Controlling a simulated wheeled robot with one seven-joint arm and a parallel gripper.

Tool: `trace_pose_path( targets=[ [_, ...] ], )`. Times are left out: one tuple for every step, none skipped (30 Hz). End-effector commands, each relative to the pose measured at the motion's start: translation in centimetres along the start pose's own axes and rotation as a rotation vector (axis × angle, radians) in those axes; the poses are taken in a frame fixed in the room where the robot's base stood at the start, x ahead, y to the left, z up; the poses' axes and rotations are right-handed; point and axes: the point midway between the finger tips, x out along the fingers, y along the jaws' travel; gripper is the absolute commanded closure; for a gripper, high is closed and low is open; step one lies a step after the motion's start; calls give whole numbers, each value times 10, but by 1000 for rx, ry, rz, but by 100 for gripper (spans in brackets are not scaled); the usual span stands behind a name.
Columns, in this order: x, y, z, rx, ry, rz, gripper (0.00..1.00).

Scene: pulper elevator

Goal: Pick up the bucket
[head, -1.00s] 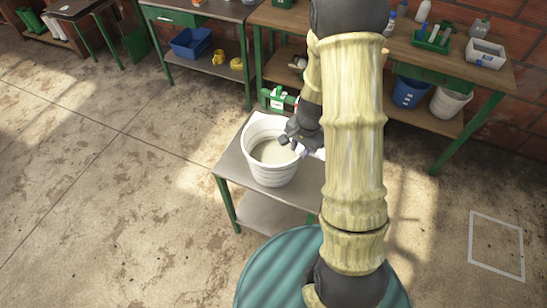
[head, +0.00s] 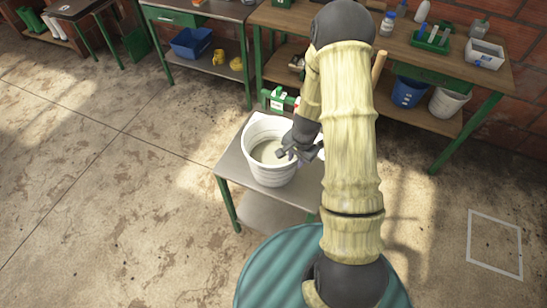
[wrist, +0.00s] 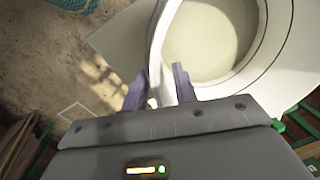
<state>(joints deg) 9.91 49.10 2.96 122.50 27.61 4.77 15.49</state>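The white bucket (head: 272,172) stands upright on a small metal-topped table (head: 235,168) and holds a pale, cloudy content. My gripper (head: 287,152) is at the bucket's right rim in the head view. In the wrist view, the bucket (wrist: 262,45) fills the upper right. My gripper's two purple-grey fingers (wrist: 160,87) are apart there, with a curved white strip of the bucket, its handle or rim, between them. I cannot tell whether the fingers touch the strip.
A green scale-like device (head: 280,99) stands just behind the bucket. A workbench (head: 400,50) with bottles and trays runs along the back wall, with a blue bucket (head: 408,92) and another white bucket (head: 448,102) on its lower shelf. The floor at left is clear.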

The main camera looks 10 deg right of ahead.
Motion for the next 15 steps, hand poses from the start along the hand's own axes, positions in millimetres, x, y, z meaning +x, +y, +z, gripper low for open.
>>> trace_pose_path(
  targets=[
    [4, 0, 0, 1, -4, 2, 72],
    [7, -1, 0, 1, -4, 2, 72],
    [11, -1, -1, 2, -3, 2, 72],
    [14, -1, -1, 2, -3, 2, 72],
    [18, -1, -1, 2, -3, 2, 72],
    [23, -1, -1, 2, -4, 2, 72],
    [26, -1, -1, 2, -3, 2, 72],
    [29, -1, -1, 2, -3, 2, 72],
    [32, -2, -1, 2, -3, 1, 72],
    [34, -2, -1, 1, -3, 1, 72],
    [36, -2, -1, 1, -2, 0, 72],
    [37, -2, -1, 1, -1, 0, 72],
    [38, -2, -1, 1, 0, 0, 72],
    [38, -2, -2, 1, 0, 0, 72],
    [38, -2, -2, 0, 0, 0, 72]
  ],
)
